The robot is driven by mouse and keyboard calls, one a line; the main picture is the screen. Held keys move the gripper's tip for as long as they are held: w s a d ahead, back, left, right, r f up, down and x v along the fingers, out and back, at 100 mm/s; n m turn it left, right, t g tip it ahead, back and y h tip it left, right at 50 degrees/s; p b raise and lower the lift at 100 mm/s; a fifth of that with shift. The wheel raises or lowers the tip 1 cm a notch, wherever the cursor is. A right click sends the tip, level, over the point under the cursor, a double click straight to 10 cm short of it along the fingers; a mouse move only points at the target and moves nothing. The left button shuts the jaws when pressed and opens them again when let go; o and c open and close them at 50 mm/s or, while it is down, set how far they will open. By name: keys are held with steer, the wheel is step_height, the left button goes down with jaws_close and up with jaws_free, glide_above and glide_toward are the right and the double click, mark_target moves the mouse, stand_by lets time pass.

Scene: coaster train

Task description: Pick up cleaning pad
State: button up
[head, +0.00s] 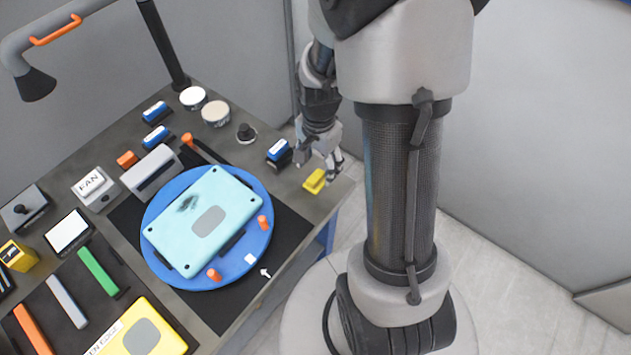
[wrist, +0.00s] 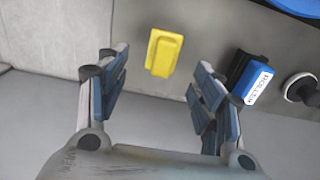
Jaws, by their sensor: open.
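A small yellow block (head: 315,181), which looks like the cleaning pad, lies on the dark workbench near its right edge. In the wrist view the yellow pad (wrist: 163,53) shows ahead of the fingers, between their lines and a little left of the right finger. My gripper (head: 332,165) is by the pad at the bench's right edge. In the wrist view my gripper (wrist: 160,80) is open and empty, with its two blue-padded fingers apart. I cannot tell its exact height over the bench.
A blue block with a white label (head: 279,152) stands left of my gripper and shows beside the right finger in the wrist view (wrist: 250,82). A black knob (head: 245,132) is close by. A blue turntable (head: 165,270) holds a light-blue panel (head: 170,232).

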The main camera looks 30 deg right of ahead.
mark_target(316, 176)
steer(key=f+b, duration=0.1)
steer(key=f, duration=0.2)
steer(key=f+b, duration=0.1)
steer(key=f, duration=0.2)
steer(key=shift+w+a, duration=0.15)
steer(key=shift+a, duration=0.05)
steer(key=shift+r, duration=0.15)
steer(key=shift+c, duration=0.5)
steer(key=c, duration=1.1)
steer(key=shift+r, duration=0.1)
steer(key=shift+c, duration=0.2)
step_height(316, 176, up, 20)
steer(key=p, duration=0.6)
